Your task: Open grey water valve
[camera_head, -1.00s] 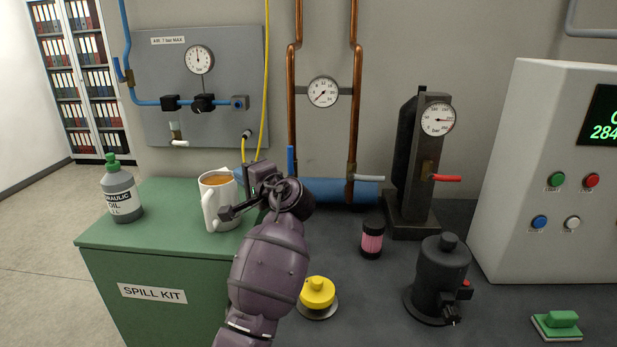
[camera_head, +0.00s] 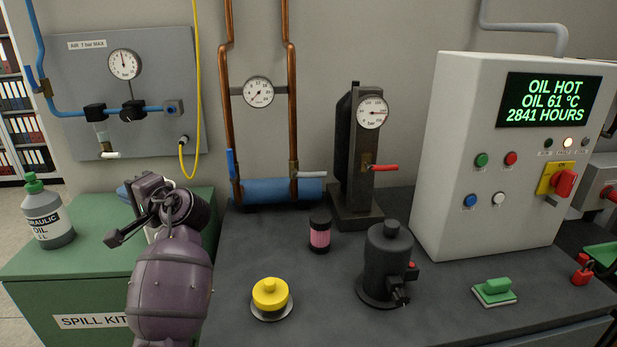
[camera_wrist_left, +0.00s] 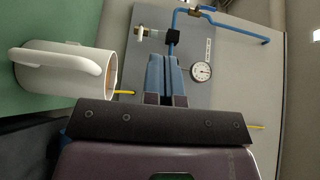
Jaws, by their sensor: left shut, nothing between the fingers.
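The grey valve lever (camera_head: 310,174) sits low on the right copper pipe (camera_head: 292,110), above the blue cylinder (camera_head: 262,192). It points sideways to the right, across the upright pipe. My left gripper (camera_head: 126,191) is over the green cabinet, well left of the lever and apart from it. Its fingers (camera_wrist_left: 166,80) are shut and empty in the left wrist view, pointing toward the air panel. The grey lever is not seen in that view. My right gripper is not in view.
A blue lever (camera_head: 231,163) is on the left copper pipe; a red lever (camera_head: 383,168) is on the dark column. A white mug (camera_wrist_left: 65,70) stands close beside my left gripper. A yellow-topped part (camera_head: 270,294) and pink jar (camera_head: 320,234) stand on the dark bench.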

